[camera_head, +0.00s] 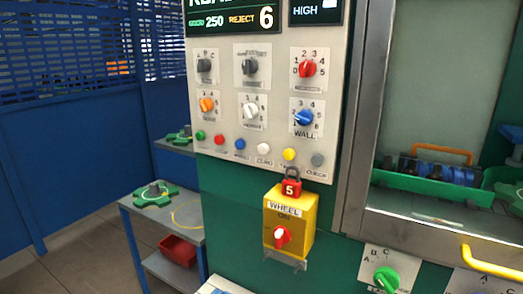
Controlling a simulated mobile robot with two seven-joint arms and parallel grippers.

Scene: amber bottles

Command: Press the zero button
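The zero button (264,149) is a small white round button in the lower row of the light grey control panel (228,118). A label that reads ZERO sits just below it. A blue button (240,144) is to its left and a yellow button (289,154) to its right. Nothing covers the white button. Neither of my grippers is in view.
Several rotary knobs, such as a white one (250,111), sit above the buttons. A yellow WHEEL switch box (288,228) with a red padlock (291,188) juts out below. A side table (185,222) stands left; a windowed door (430,110) is right.

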